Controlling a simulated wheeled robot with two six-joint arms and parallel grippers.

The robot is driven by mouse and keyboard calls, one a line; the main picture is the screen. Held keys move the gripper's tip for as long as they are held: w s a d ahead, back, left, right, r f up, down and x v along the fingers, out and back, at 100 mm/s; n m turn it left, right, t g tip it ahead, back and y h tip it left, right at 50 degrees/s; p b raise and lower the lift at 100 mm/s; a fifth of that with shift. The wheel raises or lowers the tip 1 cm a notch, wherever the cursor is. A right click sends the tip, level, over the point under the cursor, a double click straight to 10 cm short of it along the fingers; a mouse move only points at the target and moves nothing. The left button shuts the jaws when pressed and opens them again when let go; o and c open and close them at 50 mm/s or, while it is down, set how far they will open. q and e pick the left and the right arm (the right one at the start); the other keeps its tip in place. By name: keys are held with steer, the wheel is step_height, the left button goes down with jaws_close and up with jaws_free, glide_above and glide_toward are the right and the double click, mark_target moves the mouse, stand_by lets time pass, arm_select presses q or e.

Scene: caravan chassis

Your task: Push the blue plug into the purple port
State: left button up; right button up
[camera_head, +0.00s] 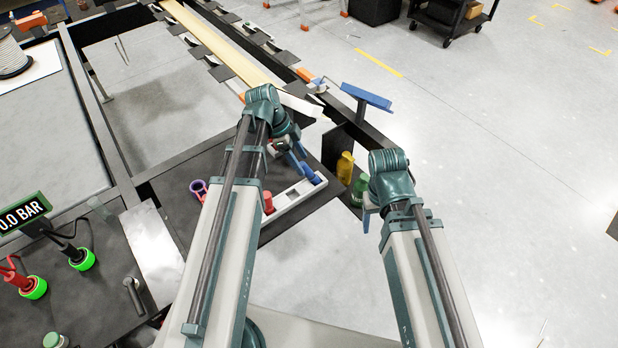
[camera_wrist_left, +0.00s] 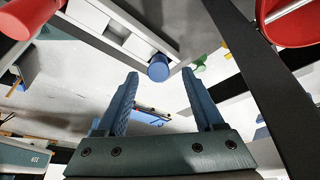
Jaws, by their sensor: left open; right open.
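The blue plug (camera_head: 313,178) stands at the right end of a white tray (camera_head: 290,200) on a dark panel. In the left wrist view the blue plug (camera_wrist_left: 158,68) is just beyond the fingertips, roughly centred between them. My left gripper (camera_head: 296,162) is open beside the blue plug, and it also shows in the left wrist view (camera_wrist_left: 165,85), its blue fingers apart with nothing between them. The purple port (camera_head: 198,187) is on the same panel, left of my left arm. My right gripper (camera_head: 368,215) is mostly hidden by its own wrist; it is open over the right side.
A red plug (camera_head: 268,201) stands in the tray near my left arm. A yellow bottle (camera_head: 345,167) and a green bottle (camera_head: 360,189) stand to the right of the tray. Dark chassis beams (camera_head: 330,100) run behind.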

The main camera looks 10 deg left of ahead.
mark_target(307, 170)
arm_select(q)
steer(key=b+x, duration=0.5)
steer(key=shift+f, duration=0.15)
jaws_close()
stand_by(0.4)
